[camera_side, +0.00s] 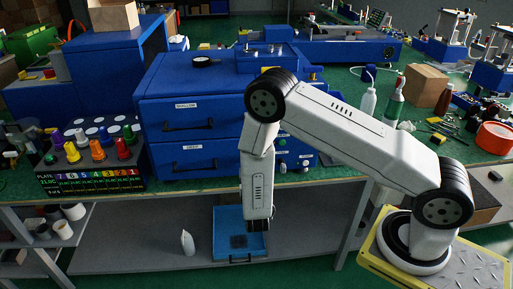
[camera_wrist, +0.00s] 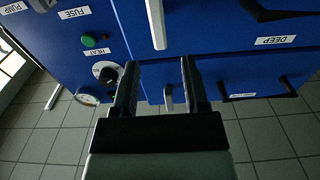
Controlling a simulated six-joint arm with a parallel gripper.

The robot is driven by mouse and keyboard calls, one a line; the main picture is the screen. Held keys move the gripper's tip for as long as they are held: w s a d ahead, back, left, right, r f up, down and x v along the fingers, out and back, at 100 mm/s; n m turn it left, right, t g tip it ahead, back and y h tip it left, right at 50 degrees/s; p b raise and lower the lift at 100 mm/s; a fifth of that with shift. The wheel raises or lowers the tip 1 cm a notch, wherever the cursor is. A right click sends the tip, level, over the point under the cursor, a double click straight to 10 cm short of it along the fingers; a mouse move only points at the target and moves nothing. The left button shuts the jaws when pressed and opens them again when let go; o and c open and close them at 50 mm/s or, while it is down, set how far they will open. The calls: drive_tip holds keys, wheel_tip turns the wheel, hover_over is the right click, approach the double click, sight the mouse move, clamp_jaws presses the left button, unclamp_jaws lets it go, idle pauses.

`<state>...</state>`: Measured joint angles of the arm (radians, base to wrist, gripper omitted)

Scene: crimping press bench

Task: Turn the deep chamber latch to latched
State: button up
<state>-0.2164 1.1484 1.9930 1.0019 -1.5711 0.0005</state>
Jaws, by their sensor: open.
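The blue press cabinet shows in the side view with a shallow drawer front (camera_side: 225,118) above a deep drawer front (camera_side: 223,158). In the wrist view, which is turned upside down, the DEEP label (camera_wrist: 275,41) is at upper right. A pale bar-shaped latch (camera_wrist: 156,22) stands lengthwise beside the deep front. A second, smaller pale latch (camera_wrist: 168,97) is by the shallow front. My gripper (camera_wrist: 160,62) is open and empty, its fingertips just below the deep latch in the picture, apart from it. In the side view my gripper (camera_side: 258,226) points down, and my arm hides the latches.
A blue tray (camera_side: 226,247) is below my gripper. Dark handles stick out from the drawer fronts. A green button (camera_wrist: 89,41), a dark knob (camera_wrist: 109,75) and a gauge (camera_wrist: 87,99) sit beside the latches. A white bottle (camera_side: 187,242) stands left of the tray.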

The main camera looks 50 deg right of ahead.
drive_tip(key=shift+x, duration=3.3)
drive_tip(key=shift+s, duration=0.1)
clamp_jaws()
